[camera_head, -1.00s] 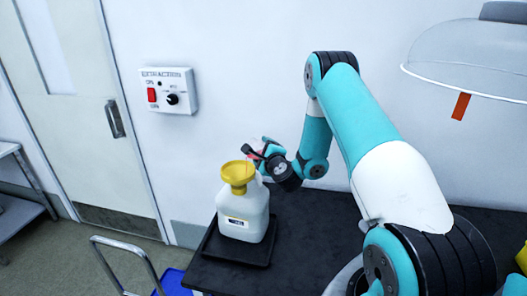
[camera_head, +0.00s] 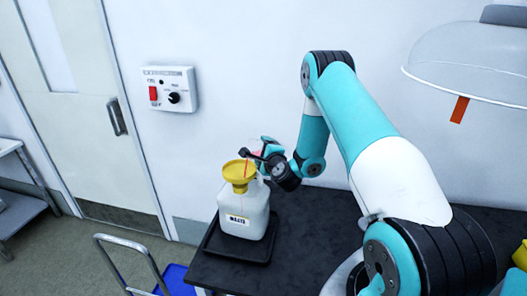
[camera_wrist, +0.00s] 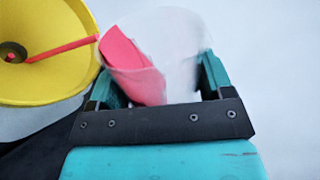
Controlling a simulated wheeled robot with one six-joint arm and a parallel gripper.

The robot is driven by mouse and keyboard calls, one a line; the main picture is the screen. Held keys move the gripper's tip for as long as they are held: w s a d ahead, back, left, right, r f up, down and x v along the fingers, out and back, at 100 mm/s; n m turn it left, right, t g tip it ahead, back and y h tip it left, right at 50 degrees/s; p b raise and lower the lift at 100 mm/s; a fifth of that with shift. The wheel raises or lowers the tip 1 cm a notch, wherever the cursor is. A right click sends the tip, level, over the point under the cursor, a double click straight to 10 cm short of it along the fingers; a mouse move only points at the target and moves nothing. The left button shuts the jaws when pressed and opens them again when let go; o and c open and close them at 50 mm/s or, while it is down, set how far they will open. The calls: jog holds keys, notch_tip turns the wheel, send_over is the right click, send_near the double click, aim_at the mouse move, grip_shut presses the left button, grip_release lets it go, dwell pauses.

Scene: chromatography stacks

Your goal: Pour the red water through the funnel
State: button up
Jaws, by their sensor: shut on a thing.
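My gripper (camera_head: 264,153) is shut on a clear beaker (camera_wrist: 185,50), which is tilted toward the yellow funnel (camera_head: 238,171). Red water (camera_wrist: 135,68) lies along the beaker's lower side. A thin red stream (camera_wrist: 62,49) runs from the beaker's lip into the funnel, toward its central hole, in the wrist view. The funnel (camera_wrist: 40,80) sits in the mouth of a white jug (camera_head: 243,205) with a label that seems to read WASTE. The beaker is small and partly hidden by the gripper in the head view. The inside of the jug cannot be seen.
The jug stands in a black tray (camera_head: 225,250) at the left end of a dark bench (camera_head: 305,225). A wall control box (camera_head: 168,90) is behind. A blue cart (camera_head: 172,280) stands at lower left. A lamp-like hood (camera_head: 470,65) hangs at upper right.

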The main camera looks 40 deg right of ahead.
jog(key=shift+a+r+n+p, duration=0.15)
jog(key=shift+n+p, duration=0.25)
jog(key=shift+p, duration=0.4)
jog(key=shift+p, duration=0.3)
jog(key=shift+r+n+p, duration=0.1)
jog(key=shift+n+p, duration=0.2)
jog(key=shift+p, duration=0.4)
jog(key=shift+w+a+n+p, duration=0.1)
jog(key=shift+a+n+p, duration=0.15)
jog(key=shift+p, duration=0.85)
jog(key=shift+n+p, duration=0.45)
jog(key=shift+p, duration=0.2)
